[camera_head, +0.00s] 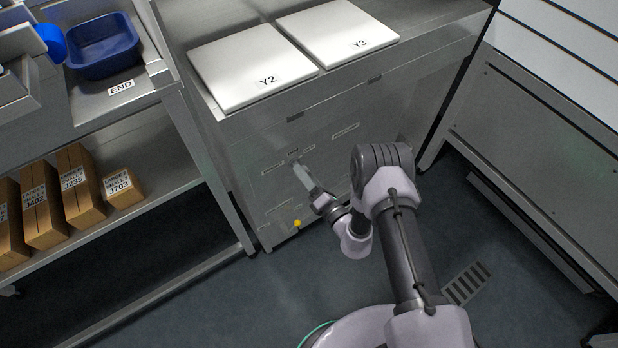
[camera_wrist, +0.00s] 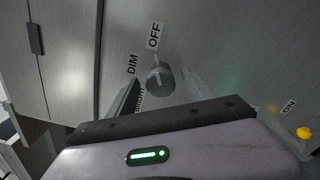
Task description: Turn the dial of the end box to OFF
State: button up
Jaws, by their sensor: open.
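A dark round dial (camera_wrist: 161,78) sits on a grey metal panel (camera_wrist: 225,50) in the wrist view. The label OFF (camera_wrist: 154,36) is above it, DIM (camera_wrist: 132,63) is at its upper left, and a third label, partly hidden, is at its lower left. A pale mark shows on the dial; I cannot tell for sure which label it points at. My gripper (camera_wrist: 163,84) is open, with one finger on each side of the dial; contact is not clear. In the head view my gripper (camera_head: 303,177) is at the front of the metal cabinet (camera_head: 330,125), hiding the dial.
A yellow button (camera_wrist: 304,132) with an ON label is right of the dial; it also shows low on the cabinet (camera_head: 297,223). White lids Y2 (camera_head: 235,60) and Y3 (camera_head: 335,28) lie on top. The left bench has an END label (camera_head: 121,87) and a blue bin (camera_head: 104,60).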

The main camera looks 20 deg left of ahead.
jog(key=p+v, duration=0.5)
jog(key=v, duration=1.2)
jog(key=shift+d+p, duration=0.25)
jog(key=shift+p, duration=0.15)
jog(key=shift+s, duration=0.1)
